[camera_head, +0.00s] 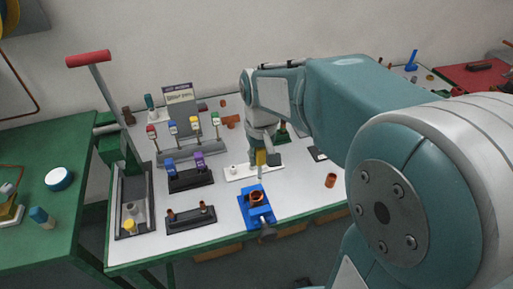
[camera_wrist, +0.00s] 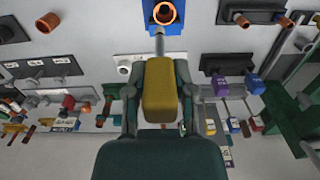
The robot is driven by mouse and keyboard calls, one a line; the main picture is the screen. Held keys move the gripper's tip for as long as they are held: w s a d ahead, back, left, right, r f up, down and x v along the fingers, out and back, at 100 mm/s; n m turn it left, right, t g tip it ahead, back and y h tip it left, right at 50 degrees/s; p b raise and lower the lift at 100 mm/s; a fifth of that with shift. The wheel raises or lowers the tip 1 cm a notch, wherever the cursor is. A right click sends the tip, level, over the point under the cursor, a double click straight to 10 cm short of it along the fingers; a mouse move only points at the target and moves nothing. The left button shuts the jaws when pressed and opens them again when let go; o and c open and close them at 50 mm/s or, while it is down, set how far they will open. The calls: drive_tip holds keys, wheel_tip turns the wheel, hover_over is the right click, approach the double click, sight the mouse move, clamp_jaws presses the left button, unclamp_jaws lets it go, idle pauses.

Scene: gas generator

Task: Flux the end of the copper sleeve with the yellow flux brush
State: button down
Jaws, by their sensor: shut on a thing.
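The yellow flux brush (camera_wrist: 159,92) is between the fingers of my gripper (camera_wrist: 160,70), which is shut on its handle. Its grey shaft points toward the blue vise (camera_wrist: 150,28), and a copper sleeve (camera_wrist: 165,12) sits in that vise with its open end showing. In the head view the yellow brush (camera_head: 261,157) hangs tip down from my gripper (camera_head: 262,150), behind and above the copper sleeve (camera_head: 257,197) in the blue vise (camera_head: 263,214). A small gap shows there between brush tip and sleeve. My arm hides much of the right side.
A white holder strip (camera_head: 240,174) lies behind the vise. Left of it are a dark rack with blue and purple pieces (camera_head: 190,181) and a dark block with copper pieces (camera_head: 190,219). A loose copper piece (camera_head: 331,180) stands to the right. A red-handled lever (camera_head: 88,58) rises at the left.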

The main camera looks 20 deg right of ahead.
sight(260, 176)
drive_tip(key=shift+a, duration=0.2)
drive_tip(key=shift+s+d+f, duration=0.1)
drive_tip(key=shift+d+f, duration=0.05)
drive_tip(key=shift+f, duration=0.6)
drive_tip(key=shift+d+f, duration=0.1)
drive_tip(key=shift+f, duration=0.65)
drive_tip(key=shift+a+f, duration=0.1)
drive_tip(key=shift+f, duration=1.15)
drive_tip(key=shift+f, duration=0.15)
